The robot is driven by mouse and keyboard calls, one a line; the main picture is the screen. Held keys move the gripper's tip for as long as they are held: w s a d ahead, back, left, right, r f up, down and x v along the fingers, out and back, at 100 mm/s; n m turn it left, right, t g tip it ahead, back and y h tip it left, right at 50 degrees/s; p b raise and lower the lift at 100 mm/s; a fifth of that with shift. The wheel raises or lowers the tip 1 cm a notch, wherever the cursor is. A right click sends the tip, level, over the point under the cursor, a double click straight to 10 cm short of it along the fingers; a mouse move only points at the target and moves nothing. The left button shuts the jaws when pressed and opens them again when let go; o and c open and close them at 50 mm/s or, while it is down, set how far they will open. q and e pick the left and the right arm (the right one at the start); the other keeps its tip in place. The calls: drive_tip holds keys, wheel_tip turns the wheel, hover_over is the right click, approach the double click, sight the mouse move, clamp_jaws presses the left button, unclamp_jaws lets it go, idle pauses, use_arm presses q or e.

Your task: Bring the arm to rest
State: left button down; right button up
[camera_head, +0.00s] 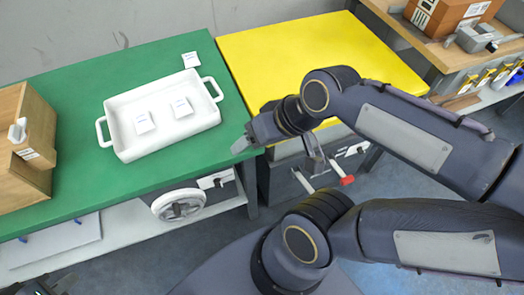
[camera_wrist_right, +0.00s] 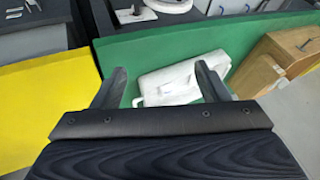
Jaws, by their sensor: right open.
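My right arm reaches in from the right in the head view. Its gripper (camera_head: 243,145) is over the front right edge of the green table, right of the white tray and apart from it. In the right wrist view, the right gripper (camera_wrist_right: 160,85) has its two fingers wide apart with nothing held between them; the tray (camera_wrist_right: 182,85) shows beyond. Only a part of my left gripper (camera_head: 42,285) shows at the bottom left corner of the head view, so its jaws are unclear. The white tray (camera_head: 122,150) stands on the green table with two small white labelled items in it.
A wooden box (camera_head: 28,165) stands at the left of the green table (camera_head: 75,90). A white card (camera_head: 190,60) lies behind the tray. A yellow table (camera_head: 290,55) adjoins on the right.

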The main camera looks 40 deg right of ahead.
drive_tip(key=shift+s+a+f, duration=0.2)
drive_tip(key=shift+s+f, duration=0.1)
drive_tip(key=shift+s, duration=0.35)
drive_tip(key=shift+s+a+f, duration=0.2)
drive_tip(key=shift+s+f, duration=0.1)
drive_tip(key=shift+s, duration=0.3)
drive_tip(key=shift+r, duration=0.1)
wheel_tip(320, 180, up, 13)
drive_tip(key=p, duration=1.3)
